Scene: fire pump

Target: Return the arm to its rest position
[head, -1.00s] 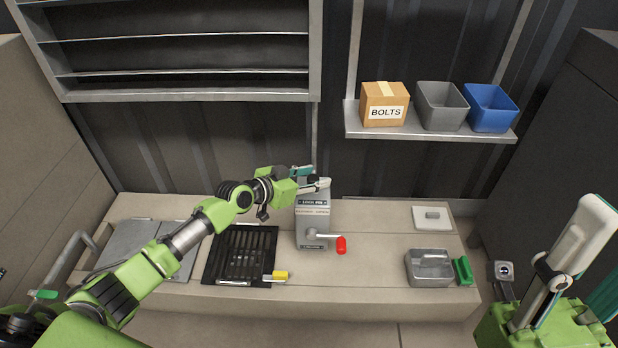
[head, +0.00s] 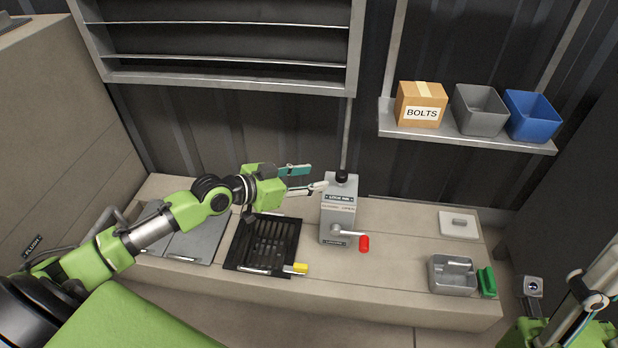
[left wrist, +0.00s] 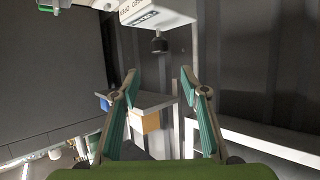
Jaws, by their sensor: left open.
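My left gripper (head: 318,177) is open and empty in the head view, just left of the top of a grey pump box. The grey box (head: 338,215) is labelled "LOCK PIN", with a black knob (head: 342,176) on top and a red-handled crank (head: 364,243) on its front. In the left wrist view, which looks upside down, the open fingers (left wrist: 158,76) have nothing between their pads, and the black knob (left wrist: 159,45) shows beyond them. My right gripper (head: 590,290) is partly cut off at the right edge; its opening is unclear.
A black grate (head: 262,243) with a yellow handle lies left of the box. A metal tray (head: 452,275), green block (head: 487,282) and pale lid (head: 459,224) are on the right. A wall shelf (head: 470,140) holds a "BOLTS" carton (head: 421,104) and two bins.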

